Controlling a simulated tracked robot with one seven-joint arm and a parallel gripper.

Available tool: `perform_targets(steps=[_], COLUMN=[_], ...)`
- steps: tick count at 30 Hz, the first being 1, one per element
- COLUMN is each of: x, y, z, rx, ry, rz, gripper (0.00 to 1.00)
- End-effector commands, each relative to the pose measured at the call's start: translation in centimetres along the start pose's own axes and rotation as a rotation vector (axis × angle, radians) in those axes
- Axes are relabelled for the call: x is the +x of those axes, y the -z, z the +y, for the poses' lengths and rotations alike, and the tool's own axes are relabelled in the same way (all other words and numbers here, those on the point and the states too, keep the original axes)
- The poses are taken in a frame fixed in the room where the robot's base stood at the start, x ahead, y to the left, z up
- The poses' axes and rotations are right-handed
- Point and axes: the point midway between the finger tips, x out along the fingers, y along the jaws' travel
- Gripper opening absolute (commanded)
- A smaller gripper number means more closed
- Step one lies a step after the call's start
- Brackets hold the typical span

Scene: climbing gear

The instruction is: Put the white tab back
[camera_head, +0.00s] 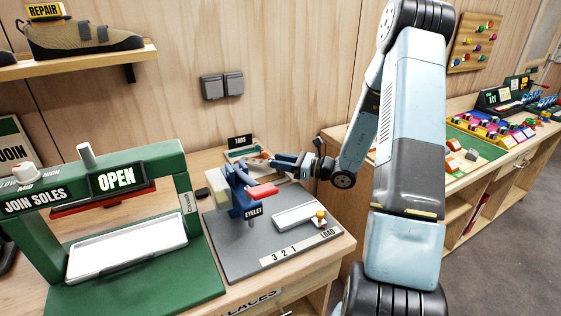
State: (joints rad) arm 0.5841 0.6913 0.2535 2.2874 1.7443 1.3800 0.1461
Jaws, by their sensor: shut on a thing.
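My gripper (273,162) reaches in from the right, low over the front right of the small tray labelled TABS (231,157) at the back of the bench. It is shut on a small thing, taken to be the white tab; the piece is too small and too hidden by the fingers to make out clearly. Small pale and orange pieces show in the tray. I cannot tell whether the held piece touches the tray.
The blue eyelet press (243,198) with its red handle (262,190) stands just in front of my gripper. A pale slide with a yellow knob (320,215) lies on the grey base plate (222,255). The green JOIN SOLES press (185,165) stands left.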

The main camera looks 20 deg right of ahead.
Motion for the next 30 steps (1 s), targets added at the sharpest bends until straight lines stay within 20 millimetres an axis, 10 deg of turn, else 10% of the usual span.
perform_targets(steps=[4, 5, 12, 30], x=[0.0, 0.0, 0.0, -2.6], y=[0.1, 0.1, 0.1, -1.1], z=[0.0, 0.0, 0.0, -0.1], rx=[0.000, 0.000, 0.000, 0.000], ry=[0.000, 0.000, 0.001, 0.005], rz=[0.000, 0.000, 0.000, 0.000], gripper=[0.02, 0.36, 0.59, 0.60])
